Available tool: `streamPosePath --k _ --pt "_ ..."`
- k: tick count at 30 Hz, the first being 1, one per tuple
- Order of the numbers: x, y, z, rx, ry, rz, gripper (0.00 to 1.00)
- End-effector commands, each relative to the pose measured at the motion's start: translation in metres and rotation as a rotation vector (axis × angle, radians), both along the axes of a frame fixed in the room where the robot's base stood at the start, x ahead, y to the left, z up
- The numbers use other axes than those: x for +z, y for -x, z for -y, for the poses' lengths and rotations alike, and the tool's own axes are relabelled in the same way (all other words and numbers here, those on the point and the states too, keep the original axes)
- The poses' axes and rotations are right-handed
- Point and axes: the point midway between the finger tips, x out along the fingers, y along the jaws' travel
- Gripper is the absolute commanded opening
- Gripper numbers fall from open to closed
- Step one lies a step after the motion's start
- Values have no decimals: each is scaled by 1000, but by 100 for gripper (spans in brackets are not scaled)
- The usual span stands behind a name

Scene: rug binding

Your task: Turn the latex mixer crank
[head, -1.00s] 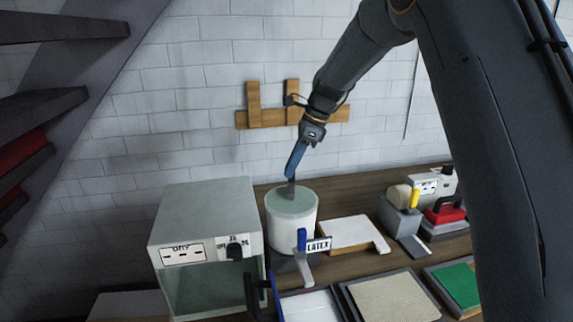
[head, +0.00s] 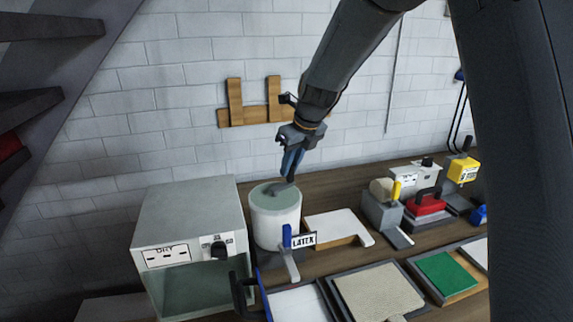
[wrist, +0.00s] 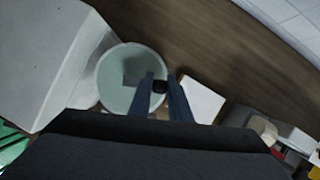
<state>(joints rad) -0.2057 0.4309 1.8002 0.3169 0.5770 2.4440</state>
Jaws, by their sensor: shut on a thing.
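The latex mixer (head: 275,222) is a white round tub with a pale green top and a LATEX label (head: 303,240) near its front. It also shows in the wrist view (wrist: 112,92). A grey crank arm (head: 277,187) lies across its top, with a small dark knob (wrist: 160,86) at the outer end. My gripper (head: 290,170) reaches down over the tub's back right rim. Its two blue-grey fingers are shut on the knob, which shows between the fingertips in the wrist view (wrist: 160,92). The fingers partly hide the knob in the head view.
A grey dryer box (head: 188,228) stands close left of the tub. A blue-handled lever (head: 287,237) stands in front. A white board (head: 337,228) lies right, then a grey tool (head: 382,208) and a red-topped block (head: 424,205). Trays with beige (head: 378,291) and green (head: 446,272) pieces lie in front.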

Motion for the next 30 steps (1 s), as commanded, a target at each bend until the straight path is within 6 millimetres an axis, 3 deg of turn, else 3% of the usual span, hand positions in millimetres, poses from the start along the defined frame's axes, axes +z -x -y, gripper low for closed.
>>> streamPosePath --k 13,30 --pt "0 11 6 -222 0 0 0" --pt "0 12 7 -255 0 -1 0"
